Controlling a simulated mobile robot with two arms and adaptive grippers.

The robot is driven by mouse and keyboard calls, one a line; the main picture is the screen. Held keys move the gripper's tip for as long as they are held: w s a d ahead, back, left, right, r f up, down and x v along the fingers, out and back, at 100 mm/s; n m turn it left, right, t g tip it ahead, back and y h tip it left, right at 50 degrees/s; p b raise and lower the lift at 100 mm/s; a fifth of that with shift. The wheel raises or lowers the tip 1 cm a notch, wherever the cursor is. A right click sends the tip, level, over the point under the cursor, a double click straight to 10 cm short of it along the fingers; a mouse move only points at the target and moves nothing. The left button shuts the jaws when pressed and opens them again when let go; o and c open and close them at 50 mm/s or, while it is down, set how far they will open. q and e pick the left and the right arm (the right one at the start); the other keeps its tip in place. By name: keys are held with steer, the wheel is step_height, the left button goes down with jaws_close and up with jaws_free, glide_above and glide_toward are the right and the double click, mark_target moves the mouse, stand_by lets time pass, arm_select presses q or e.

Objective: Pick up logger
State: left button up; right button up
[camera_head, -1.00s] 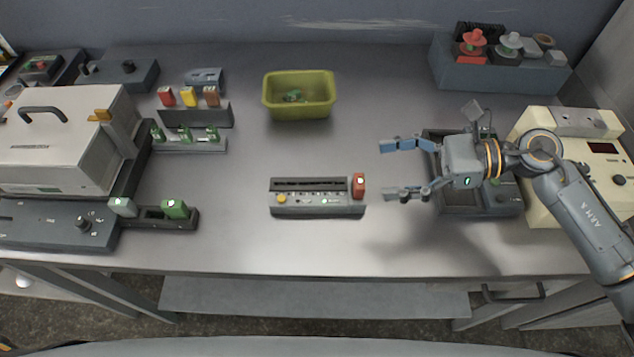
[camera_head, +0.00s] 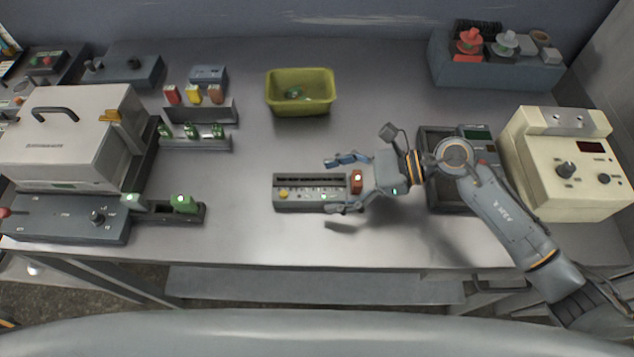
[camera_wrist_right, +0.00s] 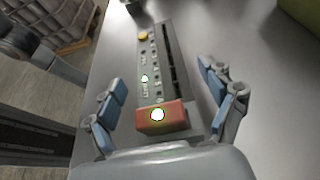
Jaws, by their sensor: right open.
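A red logger (camera_head: 357,180) with a lit white spot stands at the right end of a grey dock (camera_head: 308,204) in the middle of the table. My right gripper (camera_head: 337,184) is open, its two blue-padded fingers on either side of the logger and the dock's right end. In the right wrist view the red logger (camera_wrist_right: 162,120) lies between the spread fingers (camera_wrist_right: 163,97), with gaps on both sides. The dock (camera_wrist_right: 165,60) runs away beyond it. My left gripper is out of view.
Red, yellow and brown loggers (camera_head: 194,95) stand in a rack at the left, with green ones (camera_head: 191,131) in front. A yellow-green bin (camera_head: 301,108) sits behind the dock. A cream instrument (camera_head: 570,165) stands at the right. The table front is clear.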

steer(key=shift+x, duration=1.1)
steer(key=c, duration=1.5)
steer(key=shift+r, duration=0.1)
steer(key=shift+w+r, duration=0.1)
